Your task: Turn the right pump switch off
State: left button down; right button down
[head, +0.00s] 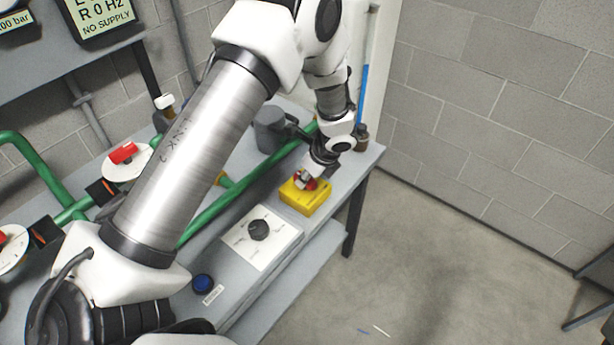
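A yellow box with a red knob (300,197) sits at the right end of the grey bench. A white plate with a black rotary knob (258,229) lies to its left and nearer. No label readable here tells me which control is the right pump switch. My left gripper (309,181) points down at the red knob on the yellow box, at or very close to it. Its fingers are small and partly hidden, so I cannot tell whether they are open, shut or touching the knob. My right gripper is not in view.
Green pipes (208,215) run along the bench (345,176). Red-handled white discs (126,164) stand at the left. A blue button (203,284) is near the front edge. A sign (102,14) reads "NO SUPPLY". The floor at the right is mostly clear.

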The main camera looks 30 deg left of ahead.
pick_arm(q)
jog(key=shift+s+f+n, duration=0.1)
jog(key=shift+n, duration=0.2)
jog(key=shift+n+g+p, duration=0.6)
jog(key=shift+n+p, duration=0.4)
jog(key=shift+n, duration=0.2)
jog(key=n+g, duration=0.1)
jog(key=n, duration=0.2)
jog(key=shift+n+h+p, duration=0.3)
jog(key=shift+p, duration=0.1)
jog(key=n+g, duration=0.1)
jog(key=n, duration=0.1)
jog(key=n+g+h, duration=0.1)
jog(key=n, duration=0.2)
jog(key=shift+a+f, duration=0.15)
jog(key=n+h, duration=0.1)
jog(key=n, duration=0.2)
jog(key=n+h, duration=0.1)
jog(key=n, duration=0.2)
jog(key=shift+w+a+n+g+h, duration=0.1)
jog(key=shift+w+n+g+h, duration=0.1)
jog(key=shift+n+g+h, duration=0.15)
jog(key=c, duration=0.9)
grip_release()
